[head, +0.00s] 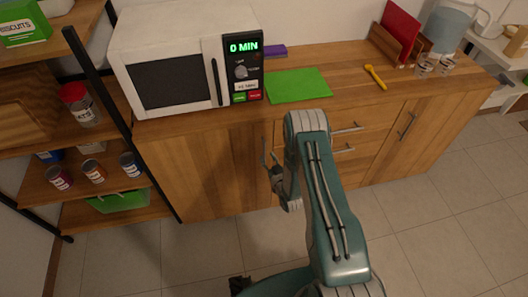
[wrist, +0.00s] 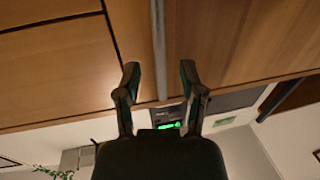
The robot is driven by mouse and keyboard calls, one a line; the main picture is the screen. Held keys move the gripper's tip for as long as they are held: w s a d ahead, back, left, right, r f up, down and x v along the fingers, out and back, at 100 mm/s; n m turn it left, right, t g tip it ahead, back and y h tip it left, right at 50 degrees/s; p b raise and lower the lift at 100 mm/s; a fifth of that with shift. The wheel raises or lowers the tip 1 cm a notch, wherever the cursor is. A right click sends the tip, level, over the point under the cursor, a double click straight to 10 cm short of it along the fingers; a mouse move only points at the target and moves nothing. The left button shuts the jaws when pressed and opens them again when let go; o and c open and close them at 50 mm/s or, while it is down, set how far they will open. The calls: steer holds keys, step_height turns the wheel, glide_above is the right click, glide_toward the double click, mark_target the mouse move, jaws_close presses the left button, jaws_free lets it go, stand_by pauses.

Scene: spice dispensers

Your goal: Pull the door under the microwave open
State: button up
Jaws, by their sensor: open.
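The wooden door (head: 205,160) under the white microwave (head: 185,60) looks closed, flush with the cabinet front. Its upright metal bar handle (head: 263,150) is near the door's right edge. My gripper (head: 277,178) is at the cabinet front by this handle, partly hidden by my arm in the head view. In the wrist view, which looks upside down, my open gripper (wrist: 159,70) has one finger on each side of the handle (wrist: 159,40). Neither finger visibly touches it. The door (wrist: 225,40) fills the right of that view.
Drawers with bar handles (head: 347,128) are right of the door. A green board (head: 298,84) and yellow utensil (head: 375,77) lie on the counter. A shelf (head: 75,190) with jars and cans stands at the left. The tiled floor (head: 150,265) before the door looks clear.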

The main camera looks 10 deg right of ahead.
mark_target(264, 152)
steer(key=shift+w+a, duration=0.2)
steer(key=shift+w, duration=0.7)
steer(key=shift+w+a, duration=0.2)
steer(key=shift+w, duration=0.7)
steer(key=shift+c, duration=0.3)
jaws_close()
steer(key=shift+s, duration=0.1)
